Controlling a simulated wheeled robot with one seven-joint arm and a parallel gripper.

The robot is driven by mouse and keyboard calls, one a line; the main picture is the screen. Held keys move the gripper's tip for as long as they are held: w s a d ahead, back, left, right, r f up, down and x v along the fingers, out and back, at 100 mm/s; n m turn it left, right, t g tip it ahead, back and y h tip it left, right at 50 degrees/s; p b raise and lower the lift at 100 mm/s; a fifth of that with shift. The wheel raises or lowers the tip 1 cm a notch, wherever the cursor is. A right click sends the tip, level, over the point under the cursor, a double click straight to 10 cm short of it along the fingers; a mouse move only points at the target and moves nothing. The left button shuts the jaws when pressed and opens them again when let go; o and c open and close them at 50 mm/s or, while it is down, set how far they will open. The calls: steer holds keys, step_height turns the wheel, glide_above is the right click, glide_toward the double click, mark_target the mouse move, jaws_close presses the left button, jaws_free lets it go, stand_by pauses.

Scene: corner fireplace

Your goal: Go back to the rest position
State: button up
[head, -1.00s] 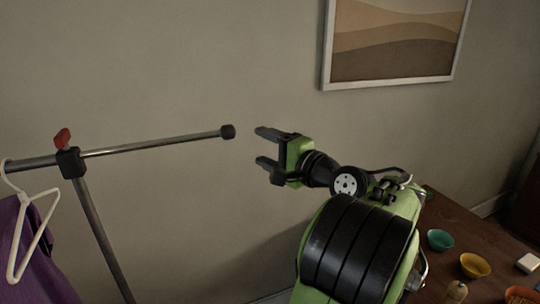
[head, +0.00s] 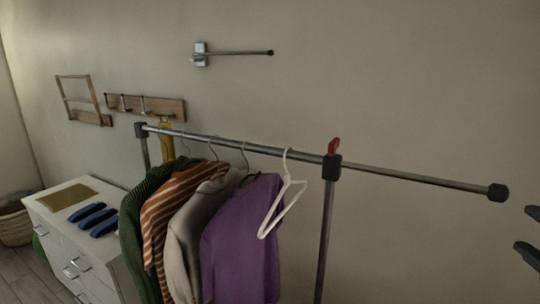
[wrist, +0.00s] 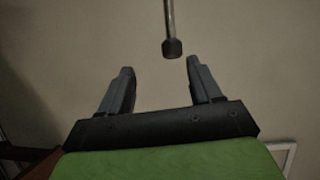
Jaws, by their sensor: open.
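My gripper (wrist: 160,85) is open and empty in the wrist view, its two dark fingers spread apart. The capped end of the garment rail (wrist: 172,48) shows beyond the fingertips, between them in the picture and apart from them. In the head view only the tips of my gripper (head: 530,232) show at the right edge, a little right of and below the rail's black end cap (head: 497,192). The rest of my arm is outside the head view.
A clothes rack (head: 325,240) carries several garments and a bare white hanger (head: 281,207). A white dresser (head: 70,235) with blue folded items (head: 98,220) stands at left. Wall hooks (head: 145,106) and a wall rod (head: 235,52) are behind. Space below the rail's right end is clear.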

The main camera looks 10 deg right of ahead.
steer(key=w+a+f+n+g+y, duration=0.2)
steer(key=w+a+f+n, duration=0.1)
steer(key=w+a, duration=0.35)
steer(key=w+a+f+n+g+y, duration=0.25)
steer(key=w+a+n, duration=0.2)
steer(key=a, duration=0.25)
steer(key=w+a+f+n+g, duration=0.15)
steer(key=a+f+n, duration=0.25)
steer(key=a, duration=0.7)
steer(key=s+a+f+n+g, duration=0.3)
steer(key=s+a+f+n, duration=0.15)
steer(key=s+a, duration=0.5)
steer(key=s+a+f+n+g, duration=0.1)
steer(key=s+f+n+g, duration=0.1)
steer(key=s, duration=0.5)
steer(key=f+n, duration=0.1)
steer(key=n, duration=0.1)
steer(key=shift+s+f+n, duration=0.15)
steer(key=shift+s+n, duration=0.15)
steer(key=shift+a, duration=0.1)
